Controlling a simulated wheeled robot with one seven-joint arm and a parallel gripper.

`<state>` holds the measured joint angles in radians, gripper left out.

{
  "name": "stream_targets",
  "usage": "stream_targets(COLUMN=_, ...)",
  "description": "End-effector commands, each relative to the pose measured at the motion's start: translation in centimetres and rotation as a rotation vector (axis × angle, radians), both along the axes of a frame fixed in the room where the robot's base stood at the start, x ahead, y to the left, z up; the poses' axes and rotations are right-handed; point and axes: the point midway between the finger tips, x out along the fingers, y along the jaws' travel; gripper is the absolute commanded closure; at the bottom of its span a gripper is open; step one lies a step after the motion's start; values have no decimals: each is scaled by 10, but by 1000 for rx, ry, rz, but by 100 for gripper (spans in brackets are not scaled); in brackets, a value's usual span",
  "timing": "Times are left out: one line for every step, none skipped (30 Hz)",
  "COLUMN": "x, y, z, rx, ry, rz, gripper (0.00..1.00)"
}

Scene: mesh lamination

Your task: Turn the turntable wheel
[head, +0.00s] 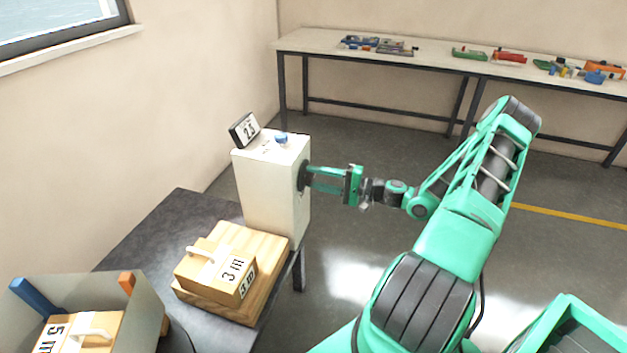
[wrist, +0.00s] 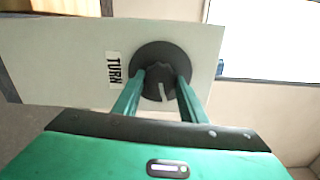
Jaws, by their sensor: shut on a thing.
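The turntable wheel is a dark round knob (wrist: 149,58) on the side of a white box (wrist: 70,55), beside a label reading "TURN". A light mark shows on its raised grip. In the head view the knob (head: 302,176) is on the right face of the white box (head: 270,190), partly hidden by my fingers. My gripper (head: 312,174) reaches in from the right. In the wrist view my gripper (wrist: 158,85) has one green finger on each side of the knob's grip and is shut on it.
An open bin (head: 140,290) is at lower left. A long workbench (head: 430,62) stands behind.

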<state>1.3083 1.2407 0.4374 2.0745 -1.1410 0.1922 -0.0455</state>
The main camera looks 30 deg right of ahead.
Motion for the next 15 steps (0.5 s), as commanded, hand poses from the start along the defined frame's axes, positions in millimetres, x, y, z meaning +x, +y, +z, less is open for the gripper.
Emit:
stream_targets(x=0, y=-2, z=-3, rx=31, ry=31, rz=-4, gripper=84)
stream_targets(x=0, y=-2, z=-3, rx=53, ry=49, rz=-4, gripper=84)
stream_targets(x=0, y=-2, z=-3, rx=83, ry=71, rz=-4, gripper=84)
stream_targets(x=0, y=-2, z=-3, rx=105, ry=89, rz=-4, gripper=84)
stream_targets(x=0, y=-2, z=-3, rx=128, ry=107, rz=-4, gripper=84)
stream_targets(x=0, y=-2, z=-3, rx=157, ry=130, rz=-4, gripper=84)
stream_targets(x=-1, y=-2, z=-4, rx=180, ry=148, rz=-4, gripper=84)
stream_targets(x=-1, y=-2, z=-4, rx=203, ry=165, rz=-4, gripper=84)
stream_targets(x=-1, y=-2, z=-4, rx=233, ry=189, rz=-4, gripper=84)
stream_targets(x=-1, y=-2, z=-4, rx=256, ry=207, rz=-4, gripper=84)
stream_targets(x=-1, y=-2, z=-4, rx=278, ry=224, rz=-4, gripper=84)
stream_targets(x=-1, y=-2, z=-4, rx=308, ry=247, rz=-5, gripper=84)
stream_targets(x=-1, y=-2, z=-4, rx=331, ry=265, rz=-5, gripper=84)
stream_targets(x=-1, y=-1, z=-4, rx=354, ry=283, rz=-5, gripper=84)
stream_targets(x=-1, y=-1, z=-5, rx=383, ry=306, rz=-5, gripper=84)
